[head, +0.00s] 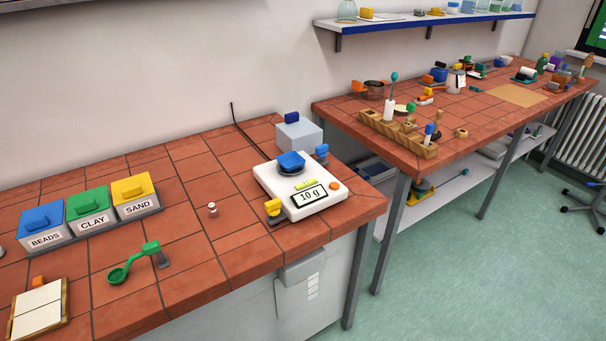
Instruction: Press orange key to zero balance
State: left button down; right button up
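A white balance (270,186) stands on the near tiled bench, close to its right end. Its display (309,196) reads "10 g". The orange key (334,186) is a small round button on the top face, right of the display. A blue object (290,161) sits on the balance's pan. A small yellow-green strip (306,184) lies just behind the display. Nothing covers the orange key. Neither of my grippers is in the head view.
Blue, green and yellow lidded bins (135,198) stand at the left. A green scoop (121,273) and small metal weight (212,209) lie in front. A grey box (299,134) is behind the balance; a yellow-topped item (273,208) sits at its front left corner.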

aim_at(333, 186)
jog(key=i+l+u, duration=0.1)
jog(key=i+l, duration=0.35)
jog(key=l, duration=0.2)
jog(key=i+l+u, duration=0.25)
jog(key=i+l, duration=0.15)
jog(key=l, duration=0.25)
jog(key=i+l+u, duration=0.1)
jog(key=l, duration=0.25)
jog(key=i+l, duration=0.25)
jog(key=l, duration=0.15)
jog(key=u, duration=0.05)
